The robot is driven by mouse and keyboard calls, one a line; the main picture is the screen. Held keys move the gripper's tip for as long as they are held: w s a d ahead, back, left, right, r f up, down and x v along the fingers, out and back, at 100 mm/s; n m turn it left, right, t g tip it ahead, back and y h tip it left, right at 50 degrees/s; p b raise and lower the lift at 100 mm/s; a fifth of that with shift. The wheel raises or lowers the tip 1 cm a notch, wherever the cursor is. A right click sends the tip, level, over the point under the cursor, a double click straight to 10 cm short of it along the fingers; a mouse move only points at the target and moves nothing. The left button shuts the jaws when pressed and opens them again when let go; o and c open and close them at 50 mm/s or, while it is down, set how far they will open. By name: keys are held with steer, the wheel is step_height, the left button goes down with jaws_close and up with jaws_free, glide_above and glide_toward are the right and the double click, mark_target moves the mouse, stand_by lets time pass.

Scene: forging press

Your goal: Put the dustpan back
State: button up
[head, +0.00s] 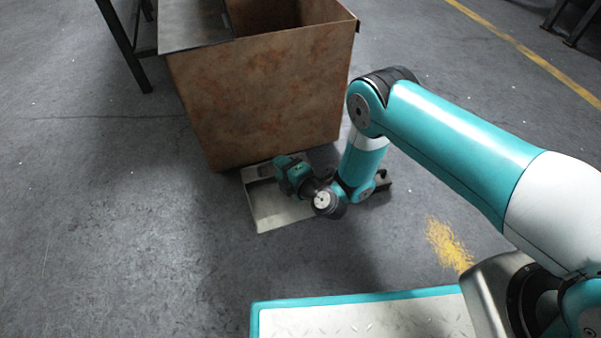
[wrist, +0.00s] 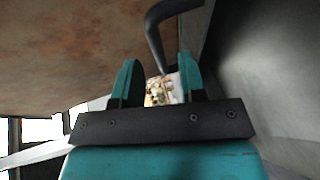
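The dustpan (head: 277,212) is a shallow grey metal pan on the floor against the foot of the rusty bin. In the head view my gripper (head: 286,168) is low over the pan's back end, beside the bin wall, and the arm hides part of the pan's right side. In the wrist view my gripper (wrist: 157,82) has its two teal fingers apart.
The rusty open-topped bin (head: 265,95) stands right behind the dustpan, and its brown wall also fills the wrist view's upper left (wrist: 70,50). Yellowish debris (head: 447,245) lies on the floor at right. A dark metal table leg (head: 125,45) stands at upper left. The left floor is clear.

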steer(key=p+v, duration=0.7)
steer(key=p, duration=0.4)
steer(key=shift+d+p, duration=0.15)
steer(key=shift+p, duration=0.2)
steer(key=shift+r, duration=0.15)
